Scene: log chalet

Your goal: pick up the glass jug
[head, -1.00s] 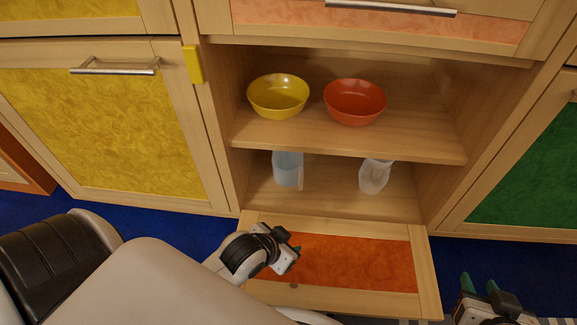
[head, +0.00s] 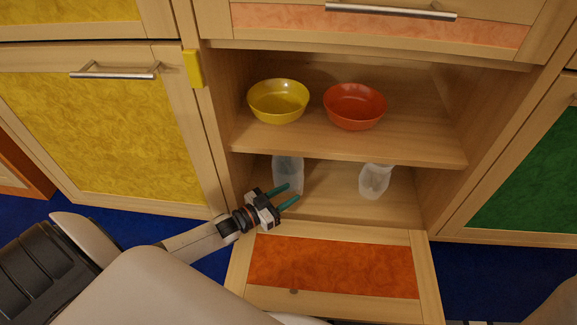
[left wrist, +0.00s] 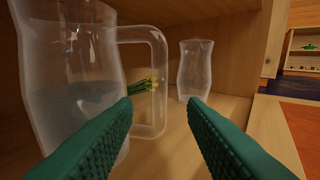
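The glass jug (head: 288,172) stands upright on the left of the cabinet's lower shelf; it is clear, with a looped handle. In the left wrist view the jug (left wrist: 75,85) fills the left side, its handle pointing right. My left gripper (head: 290,194) is open, at the shelf's front by the jug. In the left wrist view its green fingers (left wrist: 158,104) straddle the handle's outer bar in the picture; I cannot tell whether the bar lies between them in depth. No grip shows. My right gripper is not in view.
A clear handleless carafe (head: 375,180) stands to the right on the same shelf. A yellow bowl (head: 278,101) and an orange bowl (head: 355,106) sit on the shelf above. The orange-panelled door (head: 335,265) lies folded down in front.

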